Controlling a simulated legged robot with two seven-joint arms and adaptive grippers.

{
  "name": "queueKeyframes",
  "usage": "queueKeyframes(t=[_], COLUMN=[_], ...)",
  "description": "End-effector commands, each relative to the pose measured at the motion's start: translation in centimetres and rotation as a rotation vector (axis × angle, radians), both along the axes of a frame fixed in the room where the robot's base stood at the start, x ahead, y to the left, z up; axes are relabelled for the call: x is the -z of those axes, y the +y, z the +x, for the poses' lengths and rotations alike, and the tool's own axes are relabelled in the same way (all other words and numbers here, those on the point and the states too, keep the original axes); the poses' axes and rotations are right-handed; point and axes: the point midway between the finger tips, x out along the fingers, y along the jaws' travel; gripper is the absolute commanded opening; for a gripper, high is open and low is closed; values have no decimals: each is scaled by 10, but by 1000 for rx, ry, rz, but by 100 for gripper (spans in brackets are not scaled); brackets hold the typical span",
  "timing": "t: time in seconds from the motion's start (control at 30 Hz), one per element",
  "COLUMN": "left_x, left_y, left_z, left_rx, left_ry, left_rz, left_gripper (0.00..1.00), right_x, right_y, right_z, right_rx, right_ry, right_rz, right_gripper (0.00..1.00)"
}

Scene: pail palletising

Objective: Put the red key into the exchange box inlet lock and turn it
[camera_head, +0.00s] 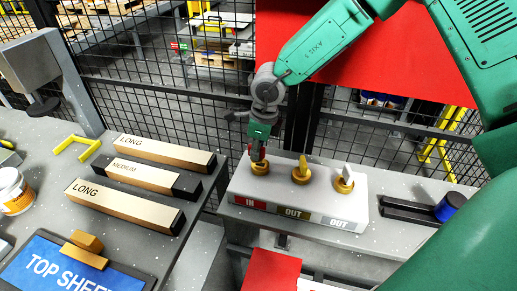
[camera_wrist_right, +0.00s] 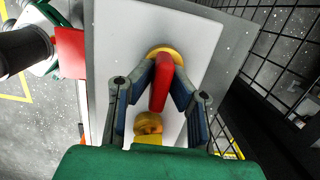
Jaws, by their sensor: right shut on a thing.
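The white exchange box (camera_head: 235,186) stands on a grey surface and has a row of three brass locks. The left lock (camera_head: 260,169) is above the red "IN" label. My right gripper (camera_head: 258,148) points down over this lock and is shut on the red key (camera_wrist_right: 161,85). In the right wrist view the key sits between the two fingers, its far end at the brass ring (camera_wrist_right: 166,51). I cannot tell how deep it is in. A yellow key (camera_head: 302,162) stands in the middle lock and a pale grey key (camera_head: 346,173) in the right lock, both above "OUT" labels. My left gripper is not in view.
A black mesh fence (camera_head: 150,95) stands close behind the box. Blocks labelled "LONG" and "MEDIUM" (camera_head: 140,174) lie on the table to the left. A black holder with a blue-topped part (camera_head: 450,206) is right of the box.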

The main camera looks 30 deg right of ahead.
Motion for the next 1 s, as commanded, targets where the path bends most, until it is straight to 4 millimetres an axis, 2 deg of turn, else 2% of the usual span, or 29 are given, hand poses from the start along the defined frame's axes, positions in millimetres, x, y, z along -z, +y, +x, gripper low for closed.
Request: queueKeyframes(t=[0.63,1.0], left_x=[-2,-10], left_y=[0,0], left_z=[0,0], left_rx=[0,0], left_ry=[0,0], left_rz=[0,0], left_gripper=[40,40], right_x=[0,0], right_y=[3,-1], right_z=[0,-1], right_rx=[0,1], right_ry=[0,0], right_rz=[-3,0], right_gripper=[0,0])
